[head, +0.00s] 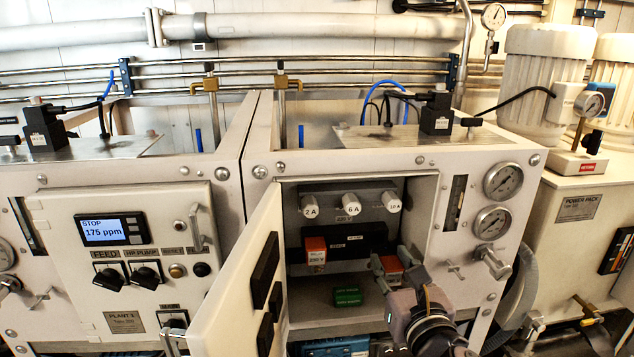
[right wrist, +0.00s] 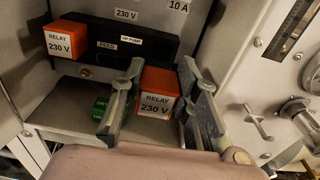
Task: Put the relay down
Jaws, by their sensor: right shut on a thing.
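My right gripper (head: 394,268) reaches into the open cabinet and is shut on an orange relay (right wrist: 156,96) with a white "RELAY 230 V" label. In the right wrist view the relay sits upright between the two fingers, in front of the lower right of the black socket strip (right wrist: 105,42). I cannot tell whether its bottom touches the shelf (right wrist: 62,100). A second orange relay (head: 315,247) sits at the left end of the strip; it also shows in the right wrist view (right wrist: 66,38). My left gripper is not in view.
The open cabinet door (head: 232,290) stands to the left of the opening. A green block (head: 347,297) is on the cabinet shelf, left of the gripper. White fuse caps (head: 351,204) line the wall above. Gauges (head: 502,181) and a valve handle (head: 494,262) project from the panel at right.

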